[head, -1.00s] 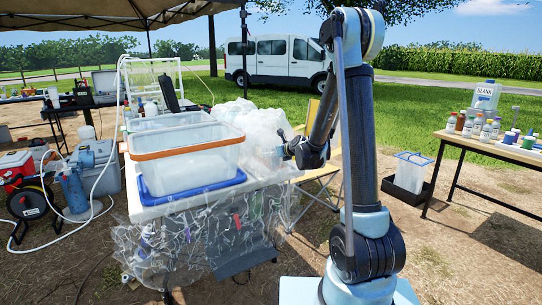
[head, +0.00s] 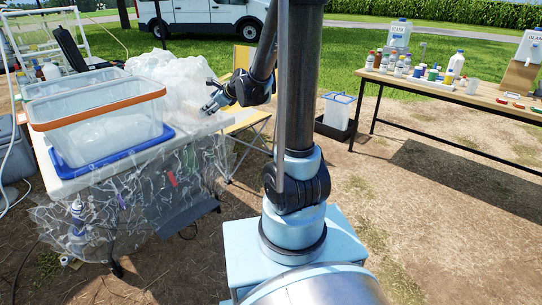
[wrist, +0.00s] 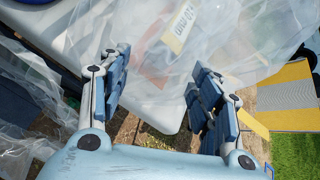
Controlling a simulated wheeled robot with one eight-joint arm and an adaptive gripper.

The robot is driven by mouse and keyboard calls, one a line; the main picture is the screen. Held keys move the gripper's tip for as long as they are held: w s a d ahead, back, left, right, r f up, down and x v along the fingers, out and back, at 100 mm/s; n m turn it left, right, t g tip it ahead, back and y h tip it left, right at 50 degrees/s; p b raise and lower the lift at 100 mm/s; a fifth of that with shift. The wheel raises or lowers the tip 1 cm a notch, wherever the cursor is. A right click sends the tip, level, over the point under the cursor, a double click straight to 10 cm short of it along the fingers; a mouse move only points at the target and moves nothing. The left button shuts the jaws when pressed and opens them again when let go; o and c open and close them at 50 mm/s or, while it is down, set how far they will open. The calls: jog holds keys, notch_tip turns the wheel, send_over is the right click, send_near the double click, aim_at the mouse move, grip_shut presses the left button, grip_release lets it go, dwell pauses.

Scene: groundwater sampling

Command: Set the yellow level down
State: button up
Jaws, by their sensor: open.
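My gripper (head: 210,106) is over the right end of the table with the plastic tubs, beside the clear plastic bag heap (head: 168,76). In the wrist view my gripper (wrist: 160,82) is open, with its blue-padded fingers apart and nothing held between them. Beyond the fingers lies a pale yellow strip with dark marks (wrist: 180,27), on or under the clear plastic. I cannot tell whether it is the yellow level. No other level is clearly visible.
The table's white corner (wrist: 165,118) shows below my fingers. A yellow folding chair (head: 246,122) stands close beside the table. An orange-rimmed clear tub (head: 100,115) sits in a blue tray (head: 70,175).

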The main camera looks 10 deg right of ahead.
jog(key=s+d+f+n+g+h, duration=0.2)
jog(key=s+d+n, duration=0.4)
jog(key=s, duration=0.6)
jog(key=s+d+f+n+g+h, duration=0.2)
jog(key=s+d+n, duration=0.4)
jog(key=s+n, duration=0.3)
jog(key=s+d+f+n+g+h, duration=0.2)
jog(key=s+d+n, duration=0.5)
jog(key=s, duration=0.9)
jog(key=shift+f+n+g+h, duration=0.3)
jog(key=shift+f+n+g, duration=0.3)
jog(key=shift+f+g, duration=0.15)
jog(key=shift+d, duration=0.1)
jog(key=shift+w+f, duration=0.25)
jog(key=shift+w, duration=0.15)
